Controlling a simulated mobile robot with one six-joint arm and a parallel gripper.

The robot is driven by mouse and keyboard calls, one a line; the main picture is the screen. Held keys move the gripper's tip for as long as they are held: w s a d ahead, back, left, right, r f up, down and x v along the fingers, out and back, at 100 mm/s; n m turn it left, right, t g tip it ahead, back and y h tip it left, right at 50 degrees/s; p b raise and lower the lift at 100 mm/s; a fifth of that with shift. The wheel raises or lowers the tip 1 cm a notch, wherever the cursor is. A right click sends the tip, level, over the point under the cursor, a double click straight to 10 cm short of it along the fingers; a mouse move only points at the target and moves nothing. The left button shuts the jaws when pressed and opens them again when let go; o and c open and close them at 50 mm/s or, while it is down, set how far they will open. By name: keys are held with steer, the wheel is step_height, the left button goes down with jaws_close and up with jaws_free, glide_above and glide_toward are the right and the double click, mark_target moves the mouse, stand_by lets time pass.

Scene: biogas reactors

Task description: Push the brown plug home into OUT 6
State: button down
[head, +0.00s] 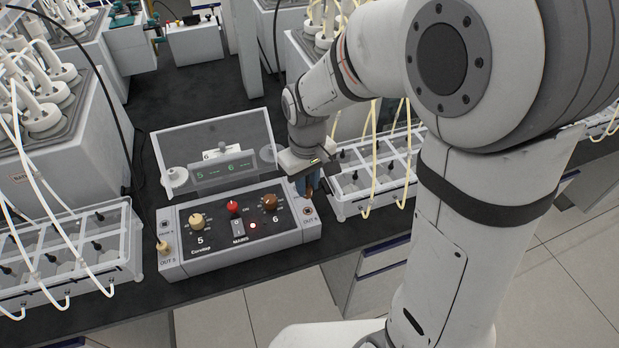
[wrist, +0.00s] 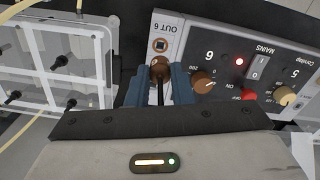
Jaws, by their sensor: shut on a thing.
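The brown plug (wrist: 160,67) is held between the blue fingertips of my gripper (wrist: 161,80), which is shut on it. A dark lead runs back from the plug between the fingers. The OUT 6 socket (wrist: 160,45), a square fitting with a dark hole, shows uncovered just beyond the plug. The plug looks apart from it, but the depth of the gap is hard to tell. In the head view my gripper (head: 308,184) points down just behind the OUT 6 socket (head: 308,210), at the right end of the control box (head: 245,255). The plug is mostly hidden there.
The box carries a cream knob (head: 197,221), a red knob (head: 233,207), a brown knob (head: 270,202) and a lit red lamp. A cream plug (head: 163,248) stands at OUT 5. A clear panel (head: 215,140) rises behind. A clear rack (head: 350,205) with tubes stands close right.

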mark_target(308, 196)
steer(key=shift+f+b, duration=1.75)
steer(key=shift+f, duration=0.9)
steer(key=shift+f+b, duration=0.3)
steer(key=shift+f, duration=0.05)
steer(key=c, duration=1.2)
jaws_free()
steer(key=shift+r, duration=0.1)
step_height(308, 196, up, 8)
steer(key=shift+f, duration=0.15)
steer(key=s+d+r+m+t, duration=0.2)
steer(key=s+d+m, duration=0.4)
steer(key=s+d, duration=0.6)
steer(key=shift+s+d+r+t, duration=0.2)
steer(key=shift+d+r+t, duration=0.15)
steer(key=shift+r+t, duration=0.1)
